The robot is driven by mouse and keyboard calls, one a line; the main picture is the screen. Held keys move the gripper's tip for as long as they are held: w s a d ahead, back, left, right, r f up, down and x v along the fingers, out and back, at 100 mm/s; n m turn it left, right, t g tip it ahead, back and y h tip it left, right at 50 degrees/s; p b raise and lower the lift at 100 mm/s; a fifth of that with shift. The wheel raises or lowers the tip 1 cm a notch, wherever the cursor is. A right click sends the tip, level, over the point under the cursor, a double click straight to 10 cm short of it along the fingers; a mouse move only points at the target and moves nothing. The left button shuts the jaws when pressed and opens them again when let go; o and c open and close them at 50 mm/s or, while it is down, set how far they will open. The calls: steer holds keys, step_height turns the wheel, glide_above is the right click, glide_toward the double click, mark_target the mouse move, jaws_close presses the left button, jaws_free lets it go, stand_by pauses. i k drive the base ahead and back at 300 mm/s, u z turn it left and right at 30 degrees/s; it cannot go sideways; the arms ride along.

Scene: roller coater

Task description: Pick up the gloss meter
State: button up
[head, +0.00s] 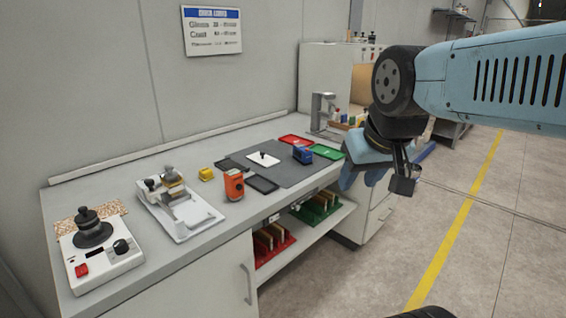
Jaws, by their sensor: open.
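A small blue box-like instrument with a dark face (302,153), which looks like the gloss meter, stands on the right part of a dark grey mat (290,174) on the bench. An orange handheld instrument (234,185) stands left of the mat; I cannot read labels on either one. My gripper (402,182) hangs in the air at the right, apart from the blue instrument and to its right in the picture. It is open, with nothing seen in it; my wrist partly hides the fingers.
Red (295,140) and green (327,152) trays lie behind and right of the mat. A white plate (263,159) with a dark knob and a black tray (262,184) lie on it. A yellow block (206,174) and bench devices stand left. A grey stand (322,113) rises behind.

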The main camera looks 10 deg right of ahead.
mark_target(305, 158)
steer(key=z, duration=0.2)
steer(key=i, duration=0.75)
steer(key=u, duration=0.25)
steer(key=k, duration=0.7)
steer(key=z, duration=0.25)
steer(key=i, duration=0.8)
steer(key=u, duration=0.25)
steer(key=k, duration=0.3)
steer(key=u, duration=0.1)
